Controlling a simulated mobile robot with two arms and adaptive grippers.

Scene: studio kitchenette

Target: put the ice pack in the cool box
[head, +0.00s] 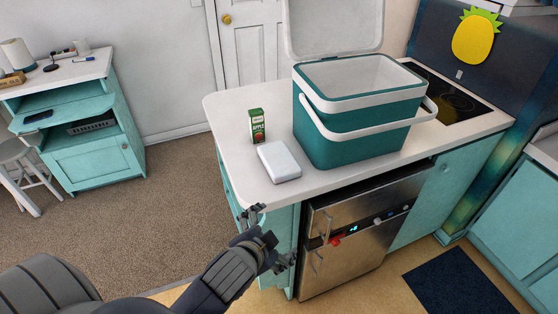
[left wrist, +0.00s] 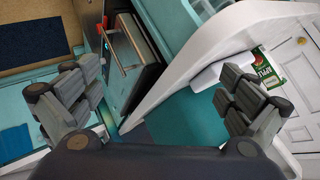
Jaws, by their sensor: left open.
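The ice pack (head: 279,162) is a white flat block lying near the front left edge of the white counter. Part of it also shows in the left wrist view (left wrist: 208,76). The cool box (head: 350,144) is teal with a white rim and handle; it stands upright on the counter just right of the ice pack. Its lid (head: 333,25) is up and open, and the visible inside looks empty. My left gripper (head: 270,238) is open and empty, in front of the counter edge and below the ice pack; its spread fingers show in the left wrist view (left wrist: 158,95). My right gripper is not seen.
A green juice carton (head: 257,125) stands just behind the ice pack. The counter edge (head: 225,160) lies between my left gripper and the ice pack. Below is a steel appliance with handles (head: 355,235). A black cooktop (head: 450,98) is right of the cool box.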

